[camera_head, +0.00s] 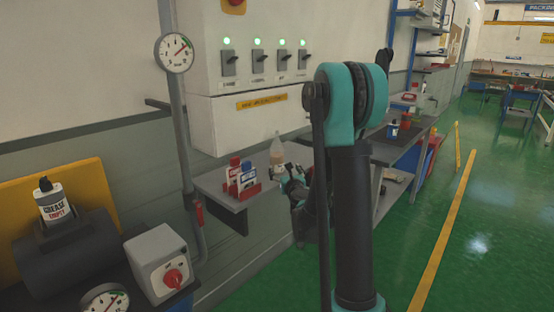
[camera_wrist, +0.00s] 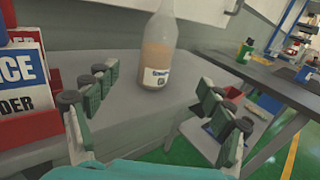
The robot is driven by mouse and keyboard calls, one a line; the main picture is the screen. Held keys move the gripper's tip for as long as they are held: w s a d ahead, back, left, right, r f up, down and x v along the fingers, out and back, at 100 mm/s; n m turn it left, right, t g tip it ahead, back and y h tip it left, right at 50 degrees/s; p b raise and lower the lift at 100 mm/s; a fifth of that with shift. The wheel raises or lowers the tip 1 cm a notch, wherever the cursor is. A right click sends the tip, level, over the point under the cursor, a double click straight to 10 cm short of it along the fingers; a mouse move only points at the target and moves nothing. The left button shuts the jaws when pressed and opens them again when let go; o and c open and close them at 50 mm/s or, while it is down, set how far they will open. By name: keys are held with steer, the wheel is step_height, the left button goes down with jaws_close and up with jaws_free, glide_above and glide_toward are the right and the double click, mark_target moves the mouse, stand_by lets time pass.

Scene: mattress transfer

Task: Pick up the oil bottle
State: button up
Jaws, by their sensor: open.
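A clear bottle with amber-brown content and a white label (camera_wrist: 157,55) stands upright on the grey table (camera_wrist: 120,110); from its look it may be the oil bottle. It also shows in the head view (camera_head: 276,150), small, on the wall-side table. My gripper (camera_wrist: 155,110) is open, its two green padded fingers spread to the left and right below the bottle in the wrist view. The bottle stands ahead of the fingers, and nothing is between them. In the head view my gripper (camera_head: 292,178) is beside the table near the bottle, partly hidden by my arm.
A red holder with white boxes (camera_head: 241,180) stands left of the bottle, close to my left finger in the wrist view (camera_wrist: 22,80). Further right is a bench with several bottles (camera_head: 392,130). A grease can (camera_head: 54,202) stands at the front left.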

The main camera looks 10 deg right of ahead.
mark_target(278, 158)
steer(key=w, duration=0.9)
steer(key=shift+a, duration=0.25)
steer(key=shift+w+a+f, duration=0.1)
steer(key=shift+w+a, duration=0.05)
steer(key=shift+w, duration=1.2)
steer(key=shift+w+a, duration=0.15)
steer(key=shift+w, duration=1.15)
steer(key=c, duration=1.6)
